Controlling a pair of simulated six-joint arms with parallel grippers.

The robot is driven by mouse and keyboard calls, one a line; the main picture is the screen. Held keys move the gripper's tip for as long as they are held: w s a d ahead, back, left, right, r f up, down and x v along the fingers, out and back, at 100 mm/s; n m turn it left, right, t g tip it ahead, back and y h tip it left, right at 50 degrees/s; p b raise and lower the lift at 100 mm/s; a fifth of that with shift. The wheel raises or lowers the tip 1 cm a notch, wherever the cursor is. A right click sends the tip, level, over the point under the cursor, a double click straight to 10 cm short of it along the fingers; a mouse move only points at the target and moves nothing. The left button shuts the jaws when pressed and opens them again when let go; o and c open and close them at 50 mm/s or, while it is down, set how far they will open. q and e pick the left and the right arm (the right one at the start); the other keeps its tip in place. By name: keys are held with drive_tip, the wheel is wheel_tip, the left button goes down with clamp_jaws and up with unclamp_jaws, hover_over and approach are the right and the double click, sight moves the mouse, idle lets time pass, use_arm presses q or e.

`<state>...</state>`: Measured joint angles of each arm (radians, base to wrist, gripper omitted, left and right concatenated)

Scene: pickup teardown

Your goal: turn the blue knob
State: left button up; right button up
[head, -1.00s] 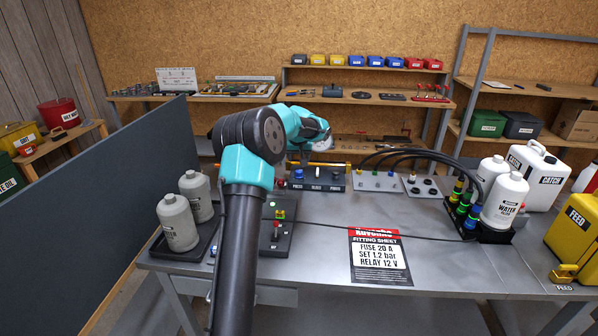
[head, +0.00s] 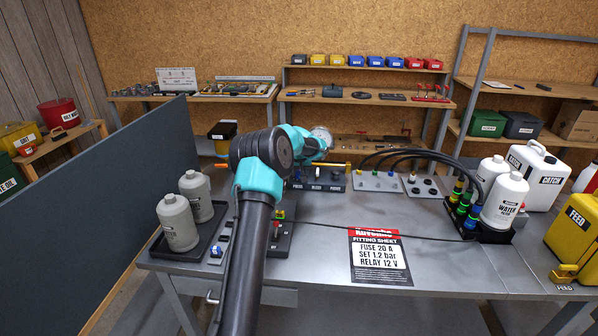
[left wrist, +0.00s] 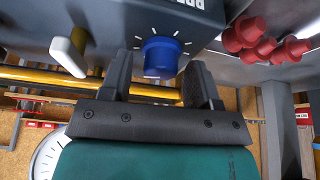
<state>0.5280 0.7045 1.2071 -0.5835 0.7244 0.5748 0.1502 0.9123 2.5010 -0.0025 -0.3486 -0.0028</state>
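The blue knob (left wrist: 160,57) shows in the left wrist view on a dark panel, with white tick marks around it. My left gripper (left wrist: 162,70) is open, with one finger on each side of the knob. Gaps show between the fingers and the knob, and I see no clear contact. In the head view the knob (head: 297,175) shows as a small blue spot on the panel's left part, beside my left arm. My arm mostly hides the left gripper there. My right gripper is not in view.
A white lever (left wrist: 68,52) and several red knobs (left wrist: 264,40) flank the blue knob in the wrist view. A yellow bar (head: 330,165) runs behind the panel. Grey bottles (head: 177,222) stand on the left. The fitting sheet (head: 380,257) lies on open bench at front.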

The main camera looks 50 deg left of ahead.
use_arm(q)
drive_tip(key=c, duration=0.8)
drive_tip(key=shift+m, duration=0.4)
drive_tip(key=m, duration=0.2)
drive_tip(key=m+t+h, duration=0.1)
drive_tip(key=shift+s+a+m+h, duration=0.1)
drive_tip(key=shift+m+h, duration=0.2)
drive_tip(key=shift+m, duration=0.1)
drive_tip(key=m+h, duration=0.1)
drive_tip(key=m, duration=0.3)
drive_tip(key=shift+m+h, duration=0.4)
drive_tip(key=m+h, duration=0.1)
drive_tip(key=m, duration=0.3)
drive_tip(key=shift+a+f+m+h, duration=0.1)
drive_tip(key=shift+m+h, duration=0.2)
drive_tip(key=shift+h, duration=0.1)
drive_tip(key=m+g+h, duration=0.1)
drive_tip(key=m, duration=0.3)
drive_tip(key=shift+m, duration=0.4)
drive_tip(key=shift+h, duration=0.3)
